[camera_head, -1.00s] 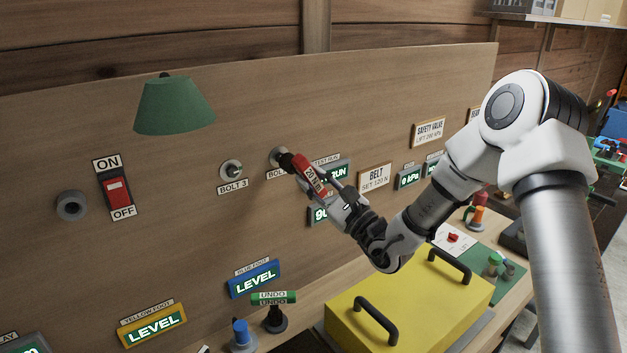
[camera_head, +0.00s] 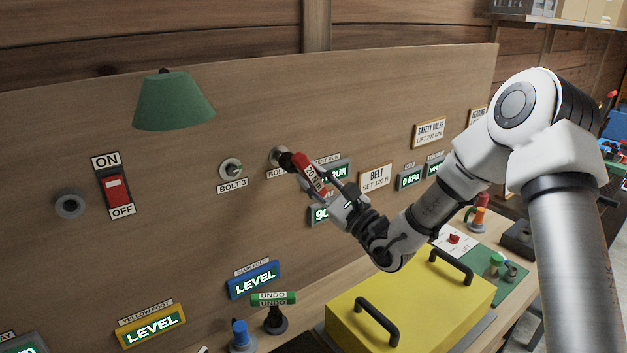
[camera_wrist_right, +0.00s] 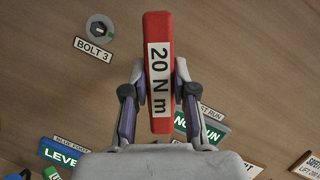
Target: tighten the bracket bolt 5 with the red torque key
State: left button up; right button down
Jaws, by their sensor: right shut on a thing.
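The red torque key (camera_head: 310,175), marked 20 N m, is in my right gripper (camera_head: 325,192). Its dark tip meets a round grey bolt (camera_head: 278,157) on the wooden panel; the label under that bolt is mostly covered, so its number cannot be read. In the right wrist view the red key (camera_wrist_right: 160,35) stands between the two fingers of my right gripper (camera_wrist_right: 158,95), which are shut on it. The key hides the bolt there. My left gripper is not in view.
Bolt 3 (camera_head: 231,168) sits to the left on the panel (camera_head: 380,110). A green lamp shade (camera_head: 173,103) and a red switch (camera_head: 117,190) are further left. A yellow box with black handles (camera_head: 405,305) stands below my right arm. Lit signs surround the key.

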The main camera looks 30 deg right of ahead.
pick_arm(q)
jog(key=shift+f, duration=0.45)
pick_arm(e)
jog(key=shift+w+d+f, duration=0.1)
jog(key=shift+w, duration=0.1)
pick_arm(q)
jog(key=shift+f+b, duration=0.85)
jog(key=shift+b, duration=0.2)
pick_arm(e)
jog(key=shift+w+a, duration=0.15)
jog(key=shift+w, duration=0.5)
jog(key=shift+w+a, duration=0.15)
jog(key=shift+w, duration=0.5)
